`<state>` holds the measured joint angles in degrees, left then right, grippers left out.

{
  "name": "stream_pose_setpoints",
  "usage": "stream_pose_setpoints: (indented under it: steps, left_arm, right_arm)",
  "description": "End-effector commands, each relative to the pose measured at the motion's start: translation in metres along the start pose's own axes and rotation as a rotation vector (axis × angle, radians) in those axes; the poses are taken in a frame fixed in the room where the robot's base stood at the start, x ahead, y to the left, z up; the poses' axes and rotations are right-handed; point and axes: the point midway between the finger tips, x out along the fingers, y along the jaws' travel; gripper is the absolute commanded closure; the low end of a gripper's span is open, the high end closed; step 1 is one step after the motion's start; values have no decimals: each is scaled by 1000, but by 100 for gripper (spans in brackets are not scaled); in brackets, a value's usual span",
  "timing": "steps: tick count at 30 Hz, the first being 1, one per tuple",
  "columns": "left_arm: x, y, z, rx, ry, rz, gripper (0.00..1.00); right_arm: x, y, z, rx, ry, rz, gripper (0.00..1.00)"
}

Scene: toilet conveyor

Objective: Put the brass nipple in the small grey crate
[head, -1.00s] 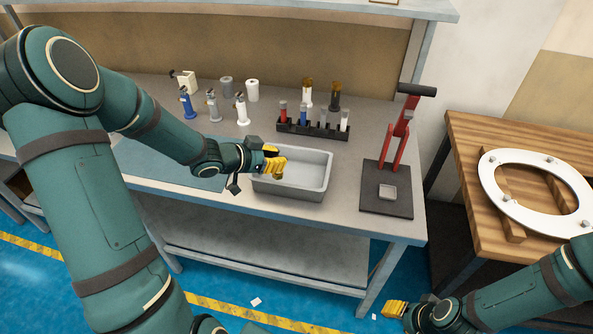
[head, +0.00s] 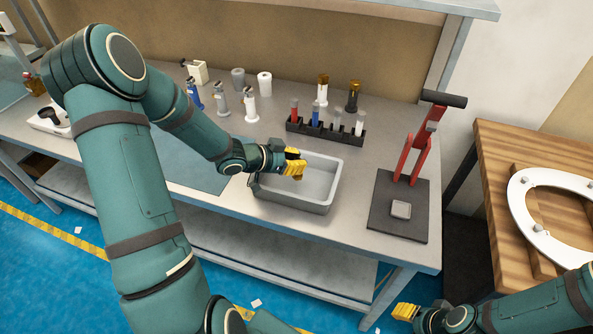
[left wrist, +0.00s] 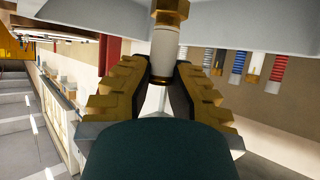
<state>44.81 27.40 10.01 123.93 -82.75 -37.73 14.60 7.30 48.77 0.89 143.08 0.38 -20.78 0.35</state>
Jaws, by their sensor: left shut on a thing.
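My left gripper (head: 294,166) is over the small grey crate (head: 322,203), near the crate's left and back part. Its yellow fingers are shut on the brass nipple, which the fingers mostly hide in the head view. In the left wrist view, the nipple (left wrist: 165,48) sticks out beyond the fingers, with a brass hex part at the top of the picture and a pale round section below it. The crate's grey wall (left wrist: 250,34) shows behind it there. My right gripper (head: 406,312) is low at the right, away from the bench; its jaw opening cannot be made out.
A black rack of tubes (head: 325,134) stands behind the crate. A red press (head: 418,150) on a dark base is to its right. Several bottles (head: 222,101) stand at the back left. A wooden table with a white toilet seat (head: 540,226) is at the far right.

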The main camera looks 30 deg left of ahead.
Motion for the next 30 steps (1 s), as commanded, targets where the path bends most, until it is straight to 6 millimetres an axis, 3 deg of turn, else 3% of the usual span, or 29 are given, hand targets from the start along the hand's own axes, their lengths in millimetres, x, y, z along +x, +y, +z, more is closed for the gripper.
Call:
stream_pose_setpoints:
  steps: [6, 19, 20, 21, 30]
  left_arm:
    - [14, 0, 27, -3, 0, 0, 100]
    - [17, 0, 32, 0, 0, -1, 100]
    - [17, 0, 31, 0, -1, -1, 74]
    - [16, 0, 31, 0, -1, -1, 62]
    - [16, 0, 30, 0, 0, -1, 62]
  right_arm:
    - [9, 4, 4, -2, -8, -1, 53]
    - [11, 4, 5, -3, -10, -1, 53]
    - [10, 4, 5, -3, -10, -1, 53]
    - [10, 4, 5, -3, -10, -1, 53]
    - [10, 4, 5, -3, -10, -1, 53]
